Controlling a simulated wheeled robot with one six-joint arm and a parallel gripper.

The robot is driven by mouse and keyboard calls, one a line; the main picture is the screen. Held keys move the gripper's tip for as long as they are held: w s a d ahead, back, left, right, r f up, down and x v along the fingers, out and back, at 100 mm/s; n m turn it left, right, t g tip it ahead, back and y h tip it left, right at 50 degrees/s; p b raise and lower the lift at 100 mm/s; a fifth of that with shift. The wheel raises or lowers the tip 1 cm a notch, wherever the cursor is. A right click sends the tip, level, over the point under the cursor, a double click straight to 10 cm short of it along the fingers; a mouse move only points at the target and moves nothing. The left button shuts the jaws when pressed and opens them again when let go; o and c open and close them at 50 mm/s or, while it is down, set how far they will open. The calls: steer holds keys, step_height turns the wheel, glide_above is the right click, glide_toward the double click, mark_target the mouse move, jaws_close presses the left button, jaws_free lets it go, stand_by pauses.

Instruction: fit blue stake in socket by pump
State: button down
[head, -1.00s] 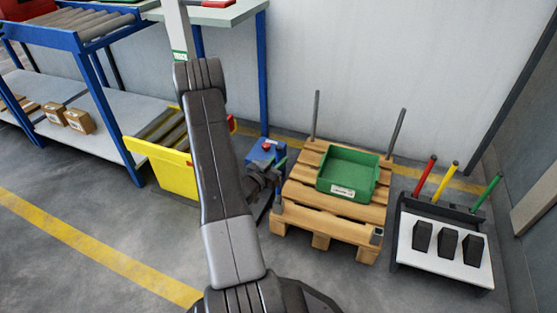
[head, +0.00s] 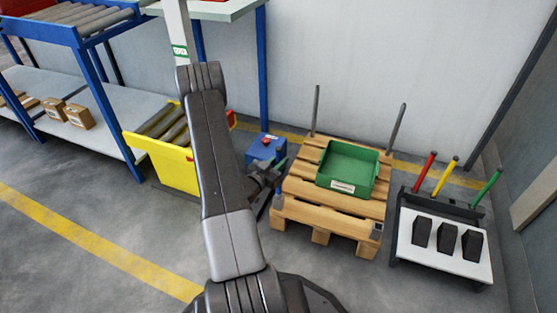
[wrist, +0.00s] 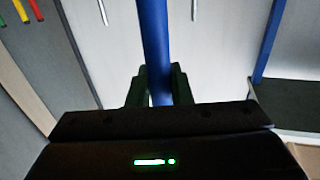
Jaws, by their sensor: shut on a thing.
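A blue stake (wrist: 154,40) stands between the two fingers of my gripper (wrist: 158,88) in the wrist view, and the fingers are shut on it. In the head view my gripper (head: 276,170) is between the pump and the left side of the pallet; I cannot make out the stake clearly there. The socket (head: 278,200) at the pallet's front left corner, nearest the pump, shows just below my gripper. The stake's lower end is hidden.
The wooden pallet (head: 333,211) carries a green bin (head: 346,186) and has grey stakes at its two back corners. The front right socket (head: 376,231) is empty. A rack with coloured handles (head: 461,240) stands right.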

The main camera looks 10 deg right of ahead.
steer(key=shift+f, duration=1.15)
steer(key=c, duration=1.2)
jaws_free()
steer(key=shift+c, duration=0.2)
steer(key=p+v, duration=0.3)
steer(key=v, duration=1.1)
steer(key=shift+p, duration=0.35)
steer(key=shift+w+d, duration=0.15)
steer(key=b+x, duration=0.3)
steer(key=x, duration=1)
steer(key=shift+w+d+r+b, duration=0.2)
steer(key=shift+w+d+b, duration=0.05)
steer(key=shift+b, duration=0.1)
